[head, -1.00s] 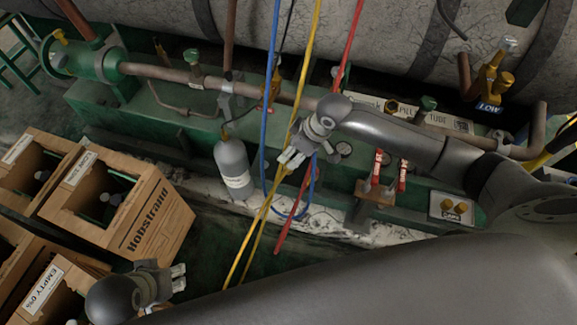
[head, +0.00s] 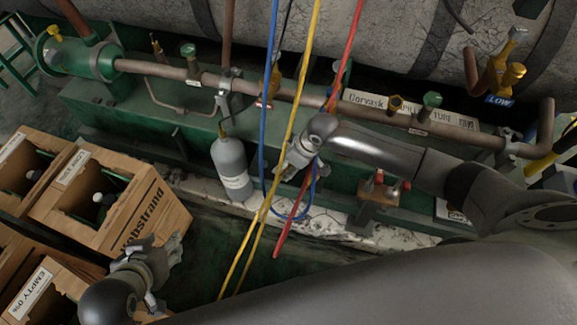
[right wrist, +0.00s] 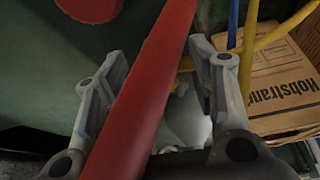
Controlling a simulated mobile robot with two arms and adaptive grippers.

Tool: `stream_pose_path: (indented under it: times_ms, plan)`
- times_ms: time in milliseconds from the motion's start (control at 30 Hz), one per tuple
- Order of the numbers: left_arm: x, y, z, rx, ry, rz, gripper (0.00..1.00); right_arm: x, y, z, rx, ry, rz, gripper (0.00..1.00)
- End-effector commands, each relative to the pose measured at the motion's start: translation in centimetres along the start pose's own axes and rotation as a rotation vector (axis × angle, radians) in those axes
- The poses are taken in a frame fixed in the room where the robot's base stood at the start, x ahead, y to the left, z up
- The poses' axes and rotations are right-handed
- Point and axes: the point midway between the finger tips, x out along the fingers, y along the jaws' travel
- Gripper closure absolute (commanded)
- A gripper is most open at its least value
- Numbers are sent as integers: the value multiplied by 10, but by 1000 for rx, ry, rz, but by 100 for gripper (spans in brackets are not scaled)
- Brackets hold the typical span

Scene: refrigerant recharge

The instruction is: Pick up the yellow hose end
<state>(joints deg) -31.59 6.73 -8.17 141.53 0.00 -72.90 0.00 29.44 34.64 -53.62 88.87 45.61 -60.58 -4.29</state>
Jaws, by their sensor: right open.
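The yellow hose (head: 298,88) hangs from the top of the head view. Two yellow strands run down to the lower left; I cannot tell which one carries the hose end. My right gripper (head: 288,168) is open beside the yellow, blue and red hoses. In the right wrist view its fingers (right wrist: 160,88) stand on either side of the red hose (right wrist: 150,85), which crosses close in front of the camera. The yellow hose (right wrist: 268,38) shows beyond, to the right. My left gripper (head: 176,248) is at lower left, away from the hoses; its opening is unclear.
A blue hose (head: 265,110) loops near my right gripper. A grey cylinder (head: 231,165) stands left of it. Cardboard crates (head: 150,215) holding bottles fill the left. A green frame with copper pipe (head: 290,92) and valves lies behind.

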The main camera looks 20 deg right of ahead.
Motion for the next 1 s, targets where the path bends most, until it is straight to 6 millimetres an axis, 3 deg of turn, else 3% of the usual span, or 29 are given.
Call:
stream_pose_path:
  times_ms: [300,667,1000]
  plan:
    - [1,0,-4,0,18,1,60,1,0,0,0,0,1,50]
    - [0,1,-4,0,16,1,60,1,0,0,0,0,1,96]
    - [0,1,-3,0,9,1,60,0,0,-1,0,1,1,96]
